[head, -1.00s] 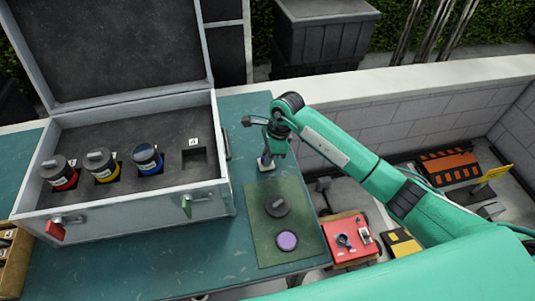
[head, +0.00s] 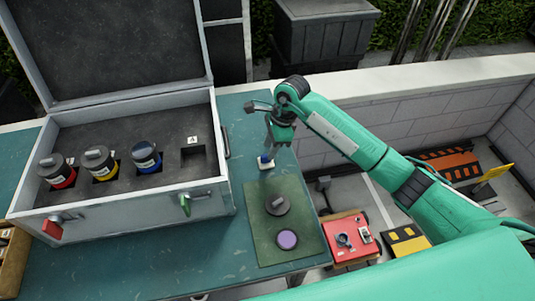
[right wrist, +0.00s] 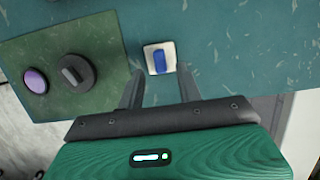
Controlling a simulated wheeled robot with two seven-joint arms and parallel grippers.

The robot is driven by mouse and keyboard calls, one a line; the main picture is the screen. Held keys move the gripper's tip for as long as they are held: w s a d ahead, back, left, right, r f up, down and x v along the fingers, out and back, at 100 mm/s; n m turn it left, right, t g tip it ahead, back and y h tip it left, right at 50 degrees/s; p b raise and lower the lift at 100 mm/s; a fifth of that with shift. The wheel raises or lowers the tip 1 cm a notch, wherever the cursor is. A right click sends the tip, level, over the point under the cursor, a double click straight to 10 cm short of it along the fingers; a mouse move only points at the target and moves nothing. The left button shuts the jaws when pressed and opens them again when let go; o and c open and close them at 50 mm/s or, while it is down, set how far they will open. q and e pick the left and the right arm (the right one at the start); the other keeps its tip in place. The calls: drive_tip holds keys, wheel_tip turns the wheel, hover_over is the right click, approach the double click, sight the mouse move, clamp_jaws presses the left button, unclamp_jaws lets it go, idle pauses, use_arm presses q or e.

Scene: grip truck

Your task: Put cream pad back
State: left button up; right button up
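The cream pad (head: 266,163), a small pale square with a blue block on top, lies on the teal table just beyond the green mat. It also shows in the right wrist view (right wrist: 150,68). My right gripper (head: 269,150) points down at the pad. In the right wrist view my right gripper (right wrist: 160,82) is open, its two fingers apart with the pad showing ahead between their tips. Whether the fingers touch the blue block cannot be told. My left gripper is out of view.
An open grey case (head: 125,215) at left holds red, yellow and blue-banded canisters and one empty square slot (head: 194,158). The green mat (head: 262,240) bears a dark round lid (head: 277,204) and a purple disc (head: 288,239). A red box (head: 350,240) stands at right.

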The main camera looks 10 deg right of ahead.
drive_tip(key=b+v, duration=0.1)
drive_tip(key=v, duration=0.7)
